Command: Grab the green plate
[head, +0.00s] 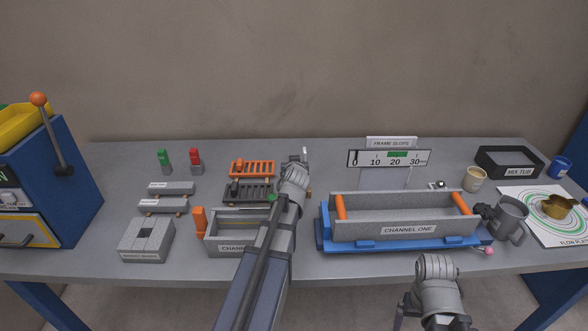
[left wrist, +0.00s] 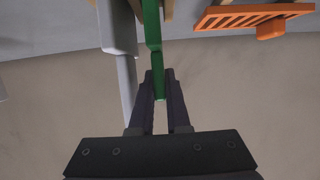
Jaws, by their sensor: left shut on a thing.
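The green plate (left wrist: 152,48) shows edge-on in the left wrist view as a narrow upright strip. Its lower end lies between the fingers of my left gripper (left wrist: 160,88), which is shut on it. In the head view my left gripper (head: 305,155) is beyond the slotted racks, near the back of the table, and its fingers are mostly hidden by the wrist. The plate cannot be made out clearly there. My right arm's wrist is at the bottom right, and its fingers cannot be made out.
An orange slotted rack (head: 252,168) and a dark slotted rack (head: 249,191) lie left of my left wrist. The Channel One trough (head: 400,207) stands to the right on a blue base. A grey mug (head: 510,216) is beside it. A second trough (head: 228,232) is partly behind my arm.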

